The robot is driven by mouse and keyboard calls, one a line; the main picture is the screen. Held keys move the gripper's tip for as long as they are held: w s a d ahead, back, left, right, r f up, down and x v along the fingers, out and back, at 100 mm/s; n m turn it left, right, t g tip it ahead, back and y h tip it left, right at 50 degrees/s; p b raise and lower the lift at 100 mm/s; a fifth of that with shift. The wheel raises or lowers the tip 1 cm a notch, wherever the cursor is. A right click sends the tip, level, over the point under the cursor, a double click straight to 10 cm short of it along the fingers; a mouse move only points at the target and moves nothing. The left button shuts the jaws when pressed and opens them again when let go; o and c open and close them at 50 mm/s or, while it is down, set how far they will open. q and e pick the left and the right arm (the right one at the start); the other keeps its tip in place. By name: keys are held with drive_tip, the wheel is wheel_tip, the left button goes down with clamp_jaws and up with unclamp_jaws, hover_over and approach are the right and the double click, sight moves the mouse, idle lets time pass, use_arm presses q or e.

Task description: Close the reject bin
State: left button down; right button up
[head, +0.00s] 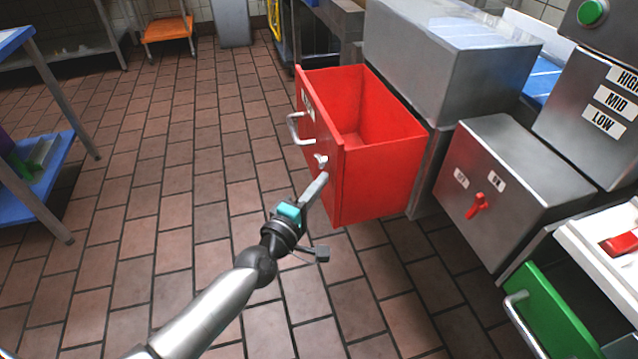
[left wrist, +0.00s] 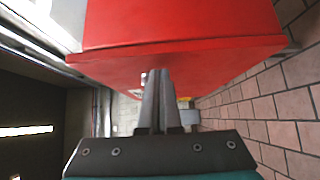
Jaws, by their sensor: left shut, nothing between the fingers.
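The red reject bin (head: 385,180) is a drawer pulled well out of the steel cabinet in the head view, and its inside looks empty. My right gripper is not in view.
A steel box with a red switch (head: 477,205) stands right of the bin. A green drawer (head: 550,310) with a handle sits at the lower right. A blue-shelved table (head: 45,180) is at the left. The tiled floor before the bin is clear.

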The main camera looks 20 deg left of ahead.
sight(404, 170)
use_arm(q)
drive_tip(key=shift+d, duration=0.1)
drive_tip(key=w+d, duration=0.3)
drive_tip(key=d, duration=0.2)
drive_tip(key=w+d, duration=0.2)
drive_tip(key=d, duration=0.1)
drive_tip(key=shift+w+d, duration=0.1)
drive_tip(key=shift+w, duration=0.2)
drive_tip(key=w+d, duration=0.1)
drive_tip(key=d, duration=0.1)
drive_tip(key=w+d, duration=0.2)
drive_tip(key=w+d+b, duration=0.1)
drive_tip(key=d, duration=0.1)
drive_tip(key=shift+w+d, duration=0.25)
drive_tip(key=shift+d, duration=0.1)
drive_tip(key=shift+w+d, duration=0.2)
drive_tip(key=shift+d, duration=0.1)
drive_tip(key=shift+d+r, duration=0.15)
drive_tip(key=shift+d, duration=0.05)
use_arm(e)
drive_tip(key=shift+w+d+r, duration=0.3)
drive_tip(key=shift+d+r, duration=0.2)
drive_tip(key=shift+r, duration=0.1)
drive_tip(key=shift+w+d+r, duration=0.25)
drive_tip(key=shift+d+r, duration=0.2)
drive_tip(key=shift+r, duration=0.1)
